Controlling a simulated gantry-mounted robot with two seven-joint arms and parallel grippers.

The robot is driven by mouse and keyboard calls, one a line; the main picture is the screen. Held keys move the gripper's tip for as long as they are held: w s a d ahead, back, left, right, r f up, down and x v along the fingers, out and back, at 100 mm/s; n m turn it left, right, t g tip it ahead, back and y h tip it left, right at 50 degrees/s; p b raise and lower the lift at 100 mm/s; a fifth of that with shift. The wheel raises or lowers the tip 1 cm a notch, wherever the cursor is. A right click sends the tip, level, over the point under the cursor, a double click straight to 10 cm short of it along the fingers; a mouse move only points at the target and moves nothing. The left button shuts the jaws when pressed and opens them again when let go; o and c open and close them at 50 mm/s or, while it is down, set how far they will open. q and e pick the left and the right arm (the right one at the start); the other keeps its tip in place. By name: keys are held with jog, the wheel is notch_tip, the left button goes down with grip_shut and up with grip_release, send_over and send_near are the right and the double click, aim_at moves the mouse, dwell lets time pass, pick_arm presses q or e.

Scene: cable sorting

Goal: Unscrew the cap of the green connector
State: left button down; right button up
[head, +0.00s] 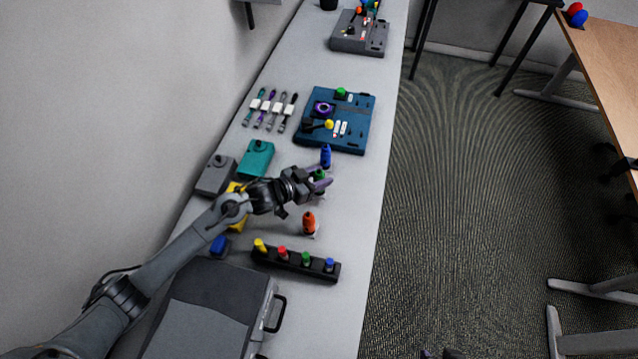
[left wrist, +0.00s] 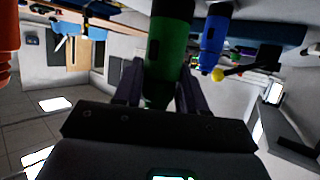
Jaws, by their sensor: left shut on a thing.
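The green connector (head: 320,175) stands on the grey bench between a blue connector (head: 326,154) and an orange connector (head: 309,221). My left gripper (head: 314,180) reaches in from the left and is shut on the green connector, partly hiding it. In the left wrist view the green connector (left wrist: 172,45) sits between the two dark fingers, with the blue connector (left wrist: 214,38) to its right and part of the orange connector (left wrist: 7,45) at the left edge. Whether the cap is loose cannot be told. My right gripper is not in view.
A black strip (head: 295,263) with yellow, red, green and blue caps lies nearer on the bench. A blue board (head: 312,135) and several cables (head: 270,110) lie farther back. A grey case (head: 205,310) stands at the near end. The bench's right edge is close to the connectors.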

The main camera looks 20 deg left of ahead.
pick_arm(q)
jog(key=shift+f, duration=1.75)
jog(key=shift+f, duration=0.1)
jog(key=c, duration=0.6)
grip_release()
jog(key=shift+c, duration=0.2)
